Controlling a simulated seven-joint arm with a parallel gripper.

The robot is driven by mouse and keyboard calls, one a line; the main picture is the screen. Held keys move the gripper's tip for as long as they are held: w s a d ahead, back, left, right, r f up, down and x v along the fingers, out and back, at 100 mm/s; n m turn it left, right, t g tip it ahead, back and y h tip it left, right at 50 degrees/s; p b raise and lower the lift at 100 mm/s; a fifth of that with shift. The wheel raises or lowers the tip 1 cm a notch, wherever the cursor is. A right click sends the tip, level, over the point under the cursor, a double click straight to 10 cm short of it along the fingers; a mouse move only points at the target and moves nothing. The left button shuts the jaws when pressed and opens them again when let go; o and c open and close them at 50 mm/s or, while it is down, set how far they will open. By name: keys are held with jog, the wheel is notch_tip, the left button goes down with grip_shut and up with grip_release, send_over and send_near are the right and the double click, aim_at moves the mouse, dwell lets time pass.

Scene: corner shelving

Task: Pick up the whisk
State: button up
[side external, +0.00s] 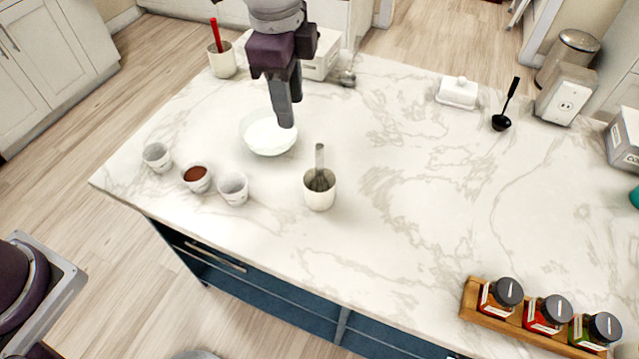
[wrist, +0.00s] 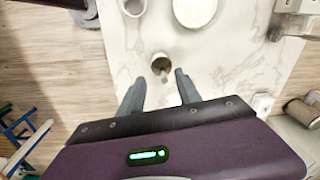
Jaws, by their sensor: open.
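The whisk (side external: 320,158) stands upright in a white cup (side external: 320,195) on the marble counter, its grey handle sticking up and its wires down inside the cup. In the wrist view the whisk (wrist: 163,71) shows in its cup (wrist: 161,60), just beyond my fingertips and roughly midway between them. My gripper (side external: 287,115) is above the counter, up and to the left of the whisk in the side view, over the white bowl. In the wrist view my gripper (wrist: 160,82) has its two fingers spread apart with nothing between them.
A white bowl (side external: 268,135) with white contents sits behind the cup. Several small cups, one with brown contents (side external: 196,176), stand left. A holder with a red utensil (side external: 222,60) stands at the back. A spice rack (side external: 530,315) is front right. The counter right of the whisk is clear.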

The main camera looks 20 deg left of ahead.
aim_at(320, 158)
jog(key=d+f, duration=0.1)
jog(key=f, duration=0.1)
jog(key=w+d+f+m, duration=0.1)
jog(key=d+f, duration=0.1)
jog(key=f, duration=0.1)
jog(key=d+f+m, duration=0.1)
jog(key=f, duration=0.1)
jog(key=shift+w+d+f+g, duration=0.15)
jog(key=shift+g, duration=0.25)
jog(key=f, duration=0.6)
jog(key=shift+w+f, duration=0.15)
jog(key=shift+w, duration=0.15)
grip_shut()
